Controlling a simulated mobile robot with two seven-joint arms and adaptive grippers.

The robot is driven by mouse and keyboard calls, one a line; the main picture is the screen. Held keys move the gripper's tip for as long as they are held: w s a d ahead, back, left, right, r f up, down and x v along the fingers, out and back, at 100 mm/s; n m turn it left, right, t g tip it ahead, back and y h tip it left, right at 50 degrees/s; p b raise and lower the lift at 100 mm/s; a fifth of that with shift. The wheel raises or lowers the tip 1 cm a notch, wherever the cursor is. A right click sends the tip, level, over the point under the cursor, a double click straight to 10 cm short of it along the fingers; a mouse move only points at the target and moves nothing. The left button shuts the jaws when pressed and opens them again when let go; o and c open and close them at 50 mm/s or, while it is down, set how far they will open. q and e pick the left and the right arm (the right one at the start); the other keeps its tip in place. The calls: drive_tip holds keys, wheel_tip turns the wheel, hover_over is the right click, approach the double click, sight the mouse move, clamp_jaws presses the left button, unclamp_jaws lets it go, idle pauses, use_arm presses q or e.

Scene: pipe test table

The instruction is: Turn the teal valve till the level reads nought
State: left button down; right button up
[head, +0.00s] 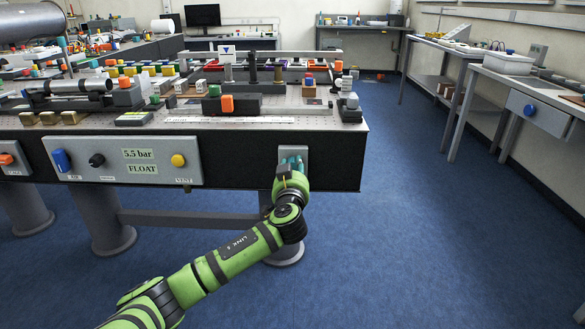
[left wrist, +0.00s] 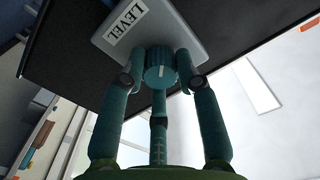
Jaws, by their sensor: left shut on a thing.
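The teal valve (left wrist: 160,76) is a ribbed round knob with a pale pointer mark, on a grey plate (left wrist: 178,22) labelled LEVEL in the left wrist view. In the head view the plate (head: 303,152) is at the right of the table's black front, and the fingers mostly hide the valve. My left gripper (head: 290,164) is shut on the valve, with its dark teal fingers around the knob; it also shows in the left wrist view (left wrist: 161,64). My right gripper is out of view.
A grey front panel (head: 130,180) carries displays reading "5.5 bar" and "FLOAT", with blue, black and yellow knobs. Pipe fittings and blocks crowd the pipe table (head: 240,123) above. A side bench (head: 525,80) stands at right. The blue floor between is clear.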

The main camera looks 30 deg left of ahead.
use_arm(q)
drive_tip(key=shift+m+p, duration=2.9)
drive_tip(key=shift+m, duration=2.9)
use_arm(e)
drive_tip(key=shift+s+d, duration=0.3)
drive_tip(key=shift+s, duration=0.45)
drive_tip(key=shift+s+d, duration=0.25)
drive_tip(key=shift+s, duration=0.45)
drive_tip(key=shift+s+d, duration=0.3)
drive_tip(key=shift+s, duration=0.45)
use_arm(q)
drive_tip(key=c, duration=0.9)
unclamp_jaws()
drive_tip(key=shift+a, duration=0.1)
drive_tip(key=v, duration=1.2)
